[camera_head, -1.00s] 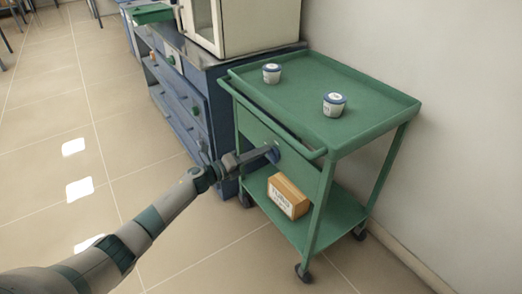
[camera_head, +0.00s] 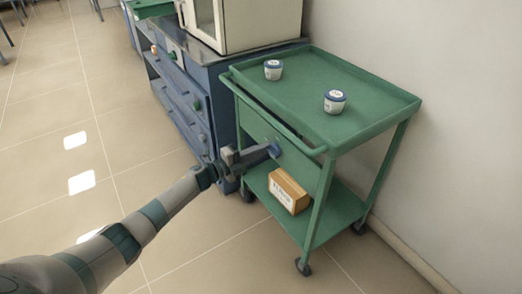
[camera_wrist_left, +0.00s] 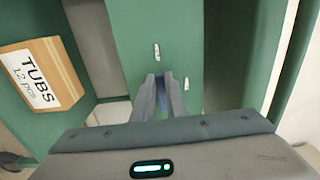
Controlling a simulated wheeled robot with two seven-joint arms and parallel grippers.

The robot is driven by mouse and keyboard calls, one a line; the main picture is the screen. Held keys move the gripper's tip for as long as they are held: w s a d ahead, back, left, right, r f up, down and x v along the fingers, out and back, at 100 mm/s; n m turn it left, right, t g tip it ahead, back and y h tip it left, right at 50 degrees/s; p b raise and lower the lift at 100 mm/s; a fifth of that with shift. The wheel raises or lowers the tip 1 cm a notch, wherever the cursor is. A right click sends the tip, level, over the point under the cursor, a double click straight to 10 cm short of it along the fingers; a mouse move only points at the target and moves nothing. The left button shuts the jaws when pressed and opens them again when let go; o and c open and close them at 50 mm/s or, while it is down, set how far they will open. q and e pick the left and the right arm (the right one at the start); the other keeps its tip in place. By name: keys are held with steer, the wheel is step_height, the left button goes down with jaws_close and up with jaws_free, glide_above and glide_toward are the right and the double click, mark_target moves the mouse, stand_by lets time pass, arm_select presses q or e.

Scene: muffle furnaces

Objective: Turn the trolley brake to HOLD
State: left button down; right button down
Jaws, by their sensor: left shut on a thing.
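The green trolley (camera_head: 390,110) stands on its casters to the right of the blue bench. A blue brake knob (camera_head: 274,150) sits on its green side panel. My left gripper (camera_head: 268,152) reaches in from the left and is shut on this knob. In the left wrist view, the two fingers (camera_wrist_left: 160,97) are close together at the panel, with a strip of blue between them. Two small white marks (camera_wrist_left: 156,52) show on the panel, one above the fingers and one to their right. Their writing is too small to read. The fingers hide most of the knob. My right gripper is out of view.
Two white tubs with blue lids (camera_head: 273,70) (camera_head: 334,102) stand on the trolley's top. A box labelled TUBS (camera_head: 288,190) is on the lower shelf. A blue drawer bench (camera_head: 183,100) is behind to the left, and a wall to the right.

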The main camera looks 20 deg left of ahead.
arm_select(q)
steer(key=c, duration=1.8)
jaws_free()
steer(key=shift+a, duration=0.1)
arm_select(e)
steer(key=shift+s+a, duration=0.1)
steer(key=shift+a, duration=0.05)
arm_select(q)
steer(key=v, duration=1.7)
steer(key=shift+s, duration=0.2)
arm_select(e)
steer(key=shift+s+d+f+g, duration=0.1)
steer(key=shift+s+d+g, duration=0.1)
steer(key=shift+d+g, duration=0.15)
arm_select(q)
steer(key=shift+f, duration=0.15)
